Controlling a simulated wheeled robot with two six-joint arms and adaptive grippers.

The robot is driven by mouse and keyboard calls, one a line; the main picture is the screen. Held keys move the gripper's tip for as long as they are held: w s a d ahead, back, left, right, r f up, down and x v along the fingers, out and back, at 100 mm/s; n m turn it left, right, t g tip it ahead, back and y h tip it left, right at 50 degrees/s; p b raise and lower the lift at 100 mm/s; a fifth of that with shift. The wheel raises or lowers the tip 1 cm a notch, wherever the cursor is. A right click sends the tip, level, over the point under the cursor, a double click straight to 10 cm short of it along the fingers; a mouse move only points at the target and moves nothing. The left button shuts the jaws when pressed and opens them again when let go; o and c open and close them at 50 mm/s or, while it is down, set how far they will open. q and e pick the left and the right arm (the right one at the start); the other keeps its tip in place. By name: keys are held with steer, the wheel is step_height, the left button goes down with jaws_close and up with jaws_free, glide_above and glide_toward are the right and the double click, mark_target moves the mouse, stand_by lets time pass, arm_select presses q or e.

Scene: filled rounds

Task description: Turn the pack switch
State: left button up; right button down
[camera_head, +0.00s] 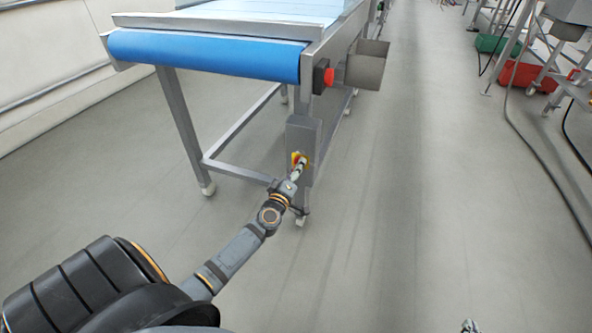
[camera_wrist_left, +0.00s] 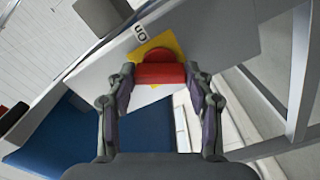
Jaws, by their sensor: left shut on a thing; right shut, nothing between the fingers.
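The pack switch is a red knob on a yellow plate, mounted on a grey box (camera_head: 303,136) on the conveyor's leg. In the left wrist view the red knob (camera_wrist_left: 160,73) lies between my fingers, with the yellow plate (camera_wrist_left: 168,42) behind it. My left gripper (camera_head: 297,172) reaches the switch from below and is shut on the knob; it also shows in the left wrist view (camera_wrist_left: 160,90). The knob's bar lies level across that picture. My right gripper (camera_head: 470,326) only just shows at the bottom edge, empty and shut.
A conveyor with a blue belt (camera_head: 200,55) stands above the switch. A red push button (camera_head: 329,77) and a metal bin (camera_head: 364,70) are on its side. Green (camera_head: 495,44) and red crates (camera_head: 528,76) and a cable (camera_head: 535,150) lie at right. The middle floor is clear.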

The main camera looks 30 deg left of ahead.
arm_select(q)
steer(key=shift+n+p, duration=0.35)
steer(key=shift+n, duration=2.45)
arm_select(e)
steer(key=s+f+g, duration=0.2)
steer(key=s+f, duration=0.2)
steer(key=f, duration=0.1)
steer(key=shift+s+a+g, duration=0.2)
steer(key=shift+g, duration=0.2)
arm_select(q)
steer(key=shift+n, duration=0.3)
arm_select(e)
steer(key=shift+s+f, duration=0.1)
steer(key=shift+f, duration=0.05)
arm_select(q)
steer(key=o, duration=1.2)
steer(key=shift+c, duration=0.2)
